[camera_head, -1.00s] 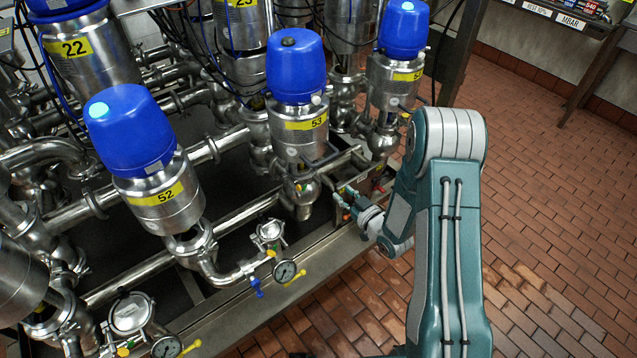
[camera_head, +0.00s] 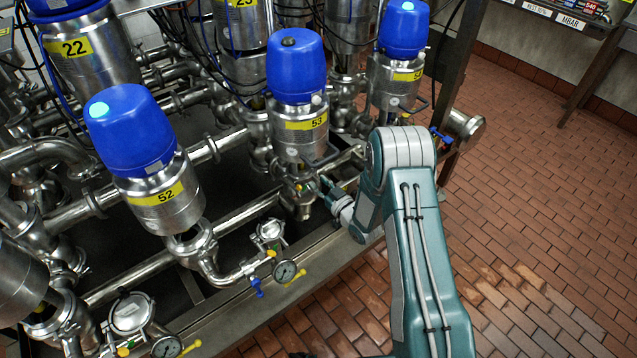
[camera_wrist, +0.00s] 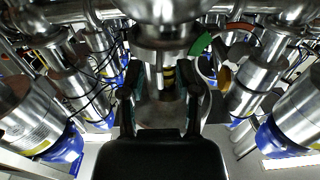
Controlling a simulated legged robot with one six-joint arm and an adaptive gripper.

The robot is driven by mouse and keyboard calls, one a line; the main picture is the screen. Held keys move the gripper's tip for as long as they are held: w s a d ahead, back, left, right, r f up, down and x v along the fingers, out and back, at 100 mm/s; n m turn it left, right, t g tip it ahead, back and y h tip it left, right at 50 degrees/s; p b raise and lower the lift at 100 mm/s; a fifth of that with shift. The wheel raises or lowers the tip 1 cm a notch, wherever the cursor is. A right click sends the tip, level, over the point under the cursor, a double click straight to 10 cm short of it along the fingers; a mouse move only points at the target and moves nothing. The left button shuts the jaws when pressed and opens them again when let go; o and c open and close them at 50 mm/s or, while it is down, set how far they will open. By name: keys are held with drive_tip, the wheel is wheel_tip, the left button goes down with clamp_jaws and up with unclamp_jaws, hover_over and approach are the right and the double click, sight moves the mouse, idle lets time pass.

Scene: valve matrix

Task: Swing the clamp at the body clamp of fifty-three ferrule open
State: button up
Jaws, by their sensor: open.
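The valve (camera_head: 297,90) marked 53 stands in the middle of the head view, with a blue cap, a steel body and a yellow label (camera_head: 306,123). Its lower steel body (camera_head: 300,193) is partly visible below the label, beside my gripper. My gripper (camera_head: 324,188) is open at the right of that lower part, small and partly hidden by my arm. In the wrist view, upside down, my gripper's two dark fingers (camera_wrist: 166,92) stand apart on either side of a small upright metal piece. A rounded steel body (camera_wrist: 162,15) lies beyond them. I cannot clearly make out the clamp or its state.
Valve 52 (camera_head: 140,150) stands at the left and another blue-capped valve (camera_head: 404,35) behind at the right. Pipes and a pressure gauge (camera_head: 285,271) lie at the front left. A steel frame edge (camera_head: 262,305) runs along the front. The brick floor (camera_head: 545,220) at the right is clear.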

drive_tip(key=shift+w+a, duration=0.2)
drive_tip(key=shift+w, duration=0.05)
clamp_jaws()
